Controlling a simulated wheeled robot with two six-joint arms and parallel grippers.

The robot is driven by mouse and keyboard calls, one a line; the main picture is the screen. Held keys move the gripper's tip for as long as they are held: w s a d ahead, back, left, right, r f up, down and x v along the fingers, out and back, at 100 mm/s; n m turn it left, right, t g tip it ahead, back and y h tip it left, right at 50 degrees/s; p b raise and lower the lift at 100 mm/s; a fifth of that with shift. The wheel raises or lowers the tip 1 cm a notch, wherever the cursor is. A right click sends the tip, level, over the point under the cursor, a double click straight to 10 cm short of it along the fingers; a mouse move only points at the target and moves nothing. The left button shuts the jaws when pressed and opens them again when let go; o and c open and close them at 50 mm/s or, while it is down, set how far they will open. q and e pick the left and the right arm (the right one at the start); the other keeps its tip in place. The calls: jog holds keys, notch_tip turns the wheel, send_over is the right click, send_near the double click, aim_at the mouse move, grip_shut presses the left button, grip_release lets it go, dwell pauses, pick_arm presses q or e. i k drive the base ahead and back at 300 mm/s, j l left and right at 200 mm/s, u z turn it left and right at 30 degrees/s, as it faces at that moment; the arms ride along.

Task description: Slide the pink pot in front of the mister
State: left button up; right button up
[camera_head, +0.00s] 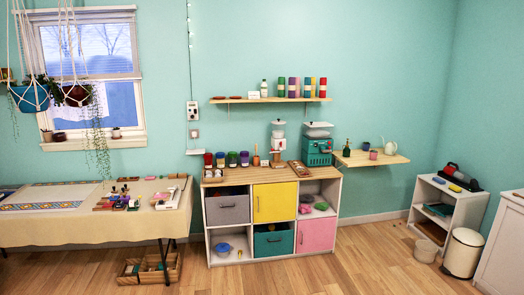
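A small pink pot (374,154) stands on the wooden wall shelf (352,162) at the right of the back wall. A green bottle that looks like the mister (346,149) stands near the left end of the same shelf. The pink pot is to the right of the mister and apart from it. A small dark blue pot (366,146) is just behind and left of the pink pot. A pale watering can (390,147) is to its right. Neither of my grippers is in view.
A cube cabinet (232,181) with jars, a scale and a teal machine (317,152) stands left of the shelf. A cloth-covered table (60,232) is at left. A low white shelf (452,202) and bin (463,254) are at right. The wooden floor (370,272) in front is clear.

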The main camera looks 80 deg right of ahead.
aim_at(373, 154)
jog(key=z, duration=3.7)
jog(key=i+z, duration=0.4)
jog(key=i, duration=2.8)
jog(key=i+l+u, duration=0.15)
jog(key=i, duration=1.15)
jog(key=i+l+u, duration=0.15)
jog(key=i+u, duration=0.25)
jog(key=i+l+u, duration=0.4)
jog(key=i, duration=0.15)
jog(key=i+l+u, duration=0.45)
jog(key=j, duration=0.1)
